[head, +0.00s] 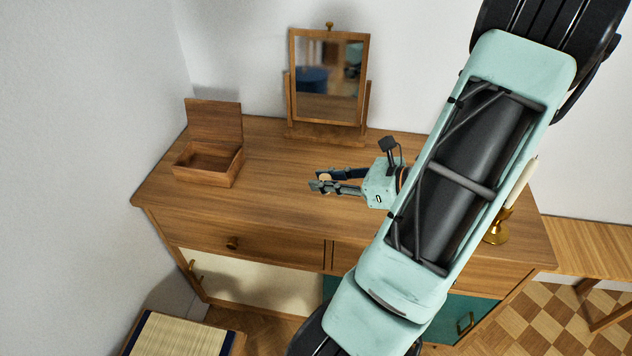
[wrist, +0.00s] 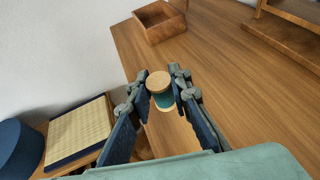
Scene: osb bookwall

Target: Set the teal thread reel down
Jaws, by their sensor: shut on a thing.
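The teal thread reel (wrist: 165,100) sits between my fingertips in the wrist view, with a round wooden end facing up and teal thread below it. In the head view only a small pale part of the reel (head: 325,178) shows between the fingers. My gripper (head: 322,182) is shut on the reel, over the front middle of the wooden dresser top (head: 270,200). It also shows in the wrist view (wrist: 160,88). I cannot tell whether the reel touches the dresser top.
An open wooden box (head: 207,178) stands at the dresser's left back. A tilting mirror (head: 329,80) stands at the back middle. A brass candlestick (head: 498,228) stands at the right, partly behind my arm. The dresser top between box and gripper is clear. A woven-top seat (head: 180,337) is below left.

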